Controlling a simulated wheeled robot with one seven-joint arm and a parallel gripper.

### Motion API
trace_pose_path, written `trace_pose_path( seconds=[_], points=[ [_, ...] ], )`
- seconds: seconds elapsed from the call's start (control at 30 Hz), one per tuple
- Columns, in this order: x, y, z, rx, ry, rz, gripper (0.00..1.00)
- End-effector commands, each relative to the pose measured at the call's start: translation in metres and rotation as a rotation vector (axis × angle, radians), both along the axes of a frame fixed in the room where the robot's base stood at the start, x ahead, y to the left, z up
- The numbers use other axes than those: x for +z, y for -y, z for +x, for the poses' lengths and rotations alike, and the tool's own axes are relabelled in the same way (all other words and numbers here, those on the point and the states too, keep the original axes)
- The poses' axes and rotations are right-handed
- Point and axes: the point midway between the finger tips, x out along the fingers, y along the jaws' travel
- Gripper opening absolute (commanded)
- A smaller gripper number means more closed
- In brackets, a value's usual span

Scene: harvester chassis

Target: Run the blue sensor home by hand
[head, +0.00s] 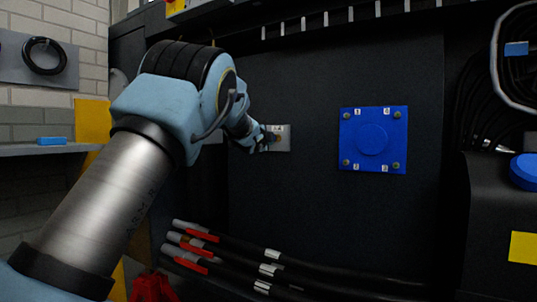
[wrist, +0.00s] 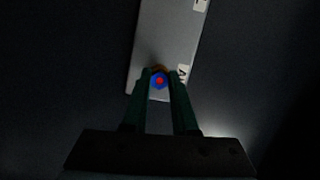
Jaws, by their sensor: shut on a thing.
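The blue sensor (wrist: 159,80) shows in the wrist view as a small blue hexagonal end with a red centre. An orange-brown part shows just behind it, against a light grey plate (wrist: 170,40). My gripper (wrist: 160,76) is shut on the sensor, with one finger on each side of it. In the head view my gripper (head: 268,138) is at the small grey plate (head: 282,137) on the dark panel. The sensor is mostly hidden there by my gripper. I cannot tell how deep the sensor sits in the plate.
A blue square cover (head: 373,140) with bolts at its corners is right of the plate. Black cables with red and grey ends (head: 230,255) lie below. A shelf (head: 45,149) with a small blue item is at left. The dark panel (head: 320,220) around the plate is clear.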

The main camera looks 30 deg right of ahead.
Motion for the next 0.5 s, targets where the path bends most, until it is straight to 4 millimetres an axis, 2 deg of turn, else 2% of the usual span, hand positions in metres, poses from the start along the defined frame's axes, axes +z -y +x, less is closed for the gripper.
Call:
trace_pose_path(
  seconds=[0.03, 0.5],
  points=[
    [-0.0073, -0.0001, 0.0004, 0.001, 0.037, 0.016, 0.00],
    [-0.0073, 0.0000, 0.0006, 0.001, 0.401, 0.218, 0.00]
  ],
)
